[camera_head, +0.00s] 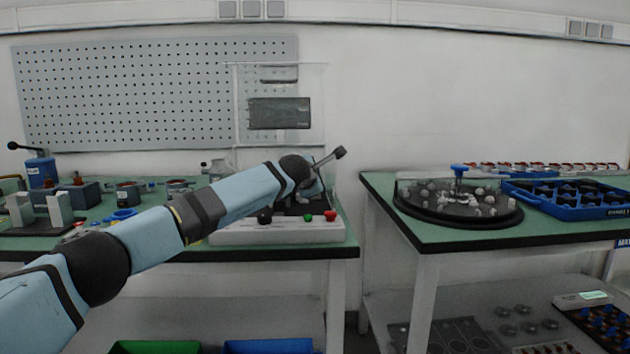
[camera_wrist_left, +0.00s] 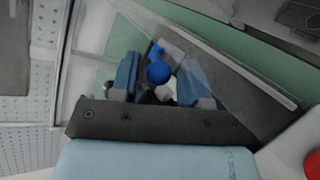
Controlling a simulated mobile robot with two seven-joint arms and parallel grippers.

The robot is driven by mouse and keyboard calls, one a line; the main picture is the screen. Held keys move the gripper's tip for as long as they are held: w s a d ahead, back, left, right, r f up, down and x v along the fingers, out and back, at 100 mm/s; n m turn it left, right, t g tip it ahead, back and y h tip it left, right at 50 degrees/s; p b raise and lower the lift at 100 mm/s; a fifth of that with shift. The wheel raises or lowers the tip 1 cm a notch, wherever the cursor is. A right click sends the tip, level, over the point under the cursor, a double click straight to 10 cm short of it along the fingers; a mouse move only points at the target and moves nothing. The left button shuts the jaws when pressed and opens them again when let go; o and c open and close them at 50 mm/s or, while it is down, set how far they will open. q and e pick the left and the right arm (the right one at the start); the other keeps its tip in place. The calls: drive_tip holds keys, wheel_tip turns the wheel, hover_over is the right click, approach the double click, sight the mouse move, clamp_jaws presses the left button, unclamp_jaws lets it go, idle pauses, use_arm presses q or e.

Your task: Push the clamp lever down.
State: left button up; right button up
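My left arm reaches in from the left in the head view, and its wrist is over the test station (camera_head: 275,232) on the left table. The wrist hides most of the station's clamp there. In the left wrist view my left gripper (camera_wrist_left: 160,80) has its two blue fingers spread apart. A round blue knob (camera_wrist_left: 158,72), which looks like the clamp lever's end, shows between the fingers, with clear space on both sides. I cannot tell how far below the fingertips it is. The lever's shaft is mostly hidden. My right gripper is not in view.
The station's front has a black, a green and a red button (camera_head: 330,215). A clear guard (camera_head: 318,100) stands behind it. Stators and fixtures crowd the left table. The right table holds a round dark turntable (camera_head: 410,208) and a blue tray (camera_head: 560,208). A gap separates the tables.

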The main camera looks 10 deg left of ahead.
use_arm(q)
drive_tip(key=shift+o, duration=0.3)
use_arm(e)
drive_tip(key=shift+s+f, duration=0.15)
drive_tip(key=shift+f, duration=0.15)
use_arm(q)
drive_tip(key=p+v, duration=0.3)
drive_tip(key=v, duration=1.1)
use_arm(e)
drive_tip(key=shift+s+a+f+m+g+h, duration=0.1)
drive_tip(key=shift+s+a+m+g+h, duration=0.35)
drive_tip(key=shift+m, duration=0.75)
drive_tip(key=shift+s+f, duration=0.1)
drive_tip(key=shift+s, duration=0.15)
